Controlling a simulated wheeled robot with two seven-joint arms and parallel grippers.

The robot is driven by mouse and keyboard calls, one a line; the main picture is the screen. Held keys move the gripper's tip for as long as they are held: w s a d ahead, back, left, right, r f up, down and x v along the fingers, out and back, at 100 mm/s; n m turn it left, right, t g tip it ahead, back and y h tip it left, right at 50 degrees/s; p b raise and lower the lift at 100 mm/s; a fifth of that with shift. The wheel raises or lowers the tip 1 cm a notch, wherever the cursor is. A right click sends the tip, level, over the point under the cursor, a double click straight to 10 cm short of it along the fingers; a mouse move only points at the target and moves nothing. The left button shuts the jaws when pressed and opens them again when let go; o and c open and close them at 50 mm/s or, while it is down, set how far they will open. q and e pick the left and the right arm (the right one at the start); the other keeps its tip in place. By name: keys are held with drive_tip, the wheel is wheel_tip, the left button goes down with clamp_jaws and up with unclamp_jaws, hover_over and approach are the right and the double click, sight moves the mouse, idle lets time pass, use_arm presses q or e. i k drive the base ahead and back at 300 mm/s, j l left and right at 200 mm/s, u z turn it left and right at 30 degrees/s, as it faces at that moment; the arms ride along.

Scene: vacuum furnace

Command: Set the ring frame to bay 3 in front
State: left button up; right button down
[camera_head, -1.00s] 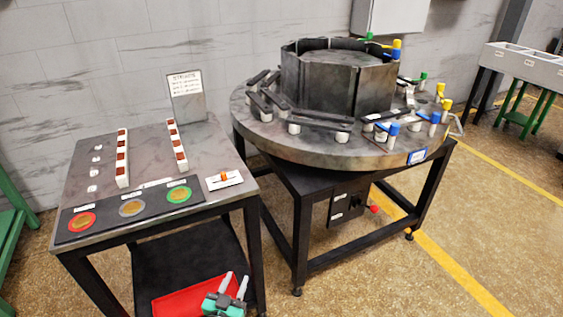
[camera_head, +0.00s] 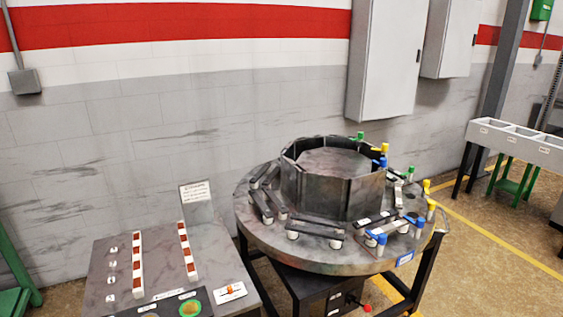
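The ring frame (camera_head: 318,262) is a round grey metal table on a dark stand, right of centre. An upright polygonal metal wall (camera_head: 327,197) stands in its middle. Dark bars on white supports (camera_head: 316,228) sit around its rim at the left and front. Blue-capped (camera_head: 381,243), yellow-capped (camera_head: 431,209) and green-capped posts (camera_head: 410,173) stand on the right side. A blue-edged label (camera_head: 405,258) is on the front right rim, its text too small to read. A handle (camera_head: 441,231) sticks out at the right. Neither gripper is in view.
A side table (camera_head: 215,270) at lower left carries two white strips with red-brown squares (camera_head: 137,262), a sign (camera_head: 196,193) and an orange-knobbed switch plate (camera_head: 230,293). A bin stand (camera_head: 515,143) is at right. Yellow-lined floor is open at right.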

sight(300, 208)
drive_tip(key=i+l, duration=0.15)
drive_tip(key=l, duration=0.2)
drive_tip(key=i+l+u, duration=0.15)
drive_tip(key=l, duration=0.25)
drive_tip(key=i+l, duration=0.15)
drive_tip(key=l, duration=0.2)
drive_tip(key=i+l+u, duration=0.1)
drive_tip(key=l, duration=0.3)
drive_tip(key=i+l+u, duration=0.1)
drive_tip(key=l, duration=0.3)
